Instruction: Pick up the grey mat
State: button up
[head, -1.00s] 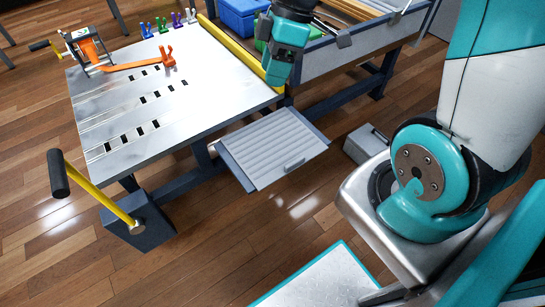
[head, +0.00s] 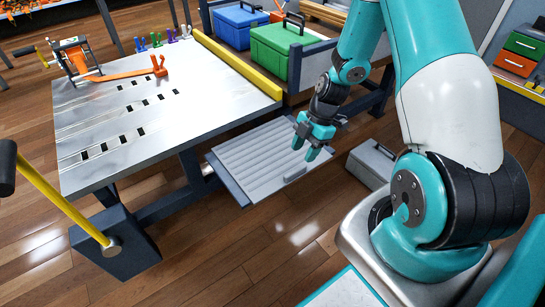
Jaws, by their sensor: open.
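A light grey ribbed sheet (head: 255,155), the only mat-like grey thing I see, lies flat in a low, dark-edged tray (head: 228,183) that sticks out from under the workbench. A small grey bar (head: 295,174) is near its front edge. My gripper (head: 305,154) is open and empty, its fingers pointing down. It appears over the sheet's right end, near the bar, and covers a little of that end. How high it is above the sheet I cannot tell.
The metal bench top (head: 170,120) with slots and an orange strap (head: 125,72) is at the left. A yellow-handled lever (head: 60,200) rises at front left. Green (head: 283,48) and blue (head: 240,24) boxes stand behind. A grey case (head: 371,163) is on the floor, right.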

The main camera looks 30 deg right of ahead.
aim_at(296, 169)
jog(key=b+x, duration=0.1)
jog(key=x, duration=0.6)
jog(key=shift+d+f+b, duration=0.1)
jog(key=shift+d+b, duration=0.05)
jog(key=shift+b, duration=0.15)
grip_shut()
